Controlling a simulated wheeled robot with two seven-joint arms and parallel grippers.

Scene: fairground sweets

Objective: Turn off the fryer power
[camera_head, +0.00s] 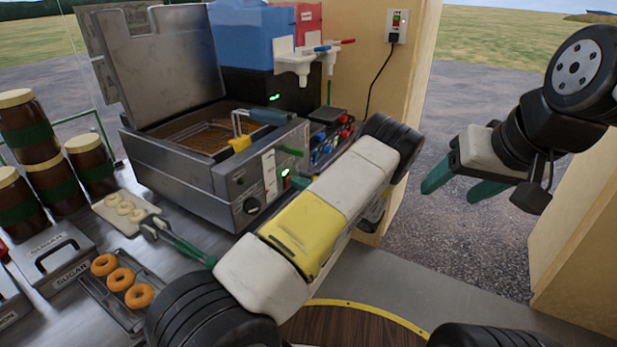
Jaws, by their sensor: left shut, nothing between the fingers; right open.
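The metal fryer (180,165) stands on the counter with its lid raised and a basket in brown oil. My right gripper (462,187) is open and empty, off to the right over the gravel.
Green-handled tongs (185,243), a donut tray (122,290), pale dough rings on a board (123,208) and brown jars (30,130) lie left of my arm. A wall outlet (396,25) with a red light and cord is on the wooden post.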

